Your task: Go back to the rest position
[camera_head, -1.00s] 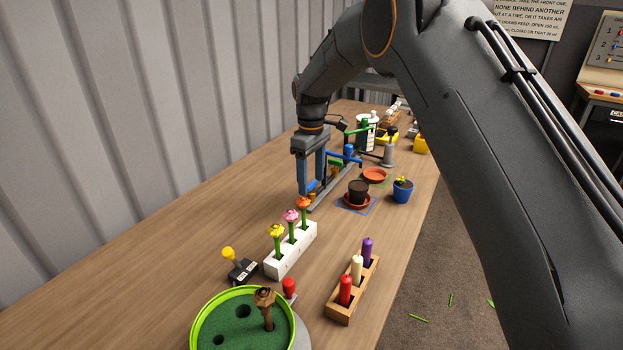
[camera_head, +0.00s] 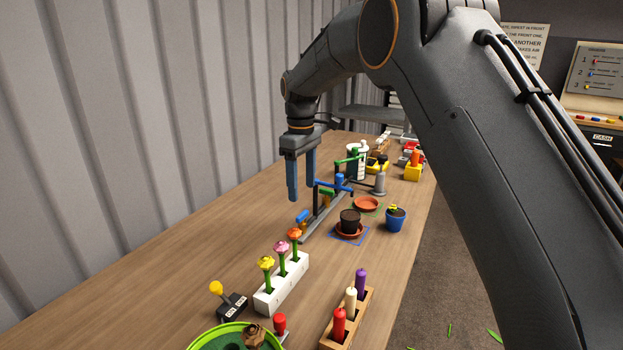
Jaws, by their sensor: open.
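My gripper (camera_head: 301,196) hangs from my raised arm at the upper middle of the view, fingers pointing down. Its two blue-grey fingers are apart with nothing visible between them. It is above the wooden table (camera_head: 200,230), to the left of a metal rail stand with blue and green levers (camera_head: 320,205). Whether the fingertips touch anything is hard to tell, but they look clear of the table.
A white block (camera_head: 283,287) holds several flowers. A wooden block (camera_head: 349,318) holds red, white and purple candles. A dark pot (camera_head: 349,222), a blue pot (camera_head: 395,220) and an orange saucer (camera_head: 367,203) stand right. A corrugated wall (camera_head: 120,110) borders the left side.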

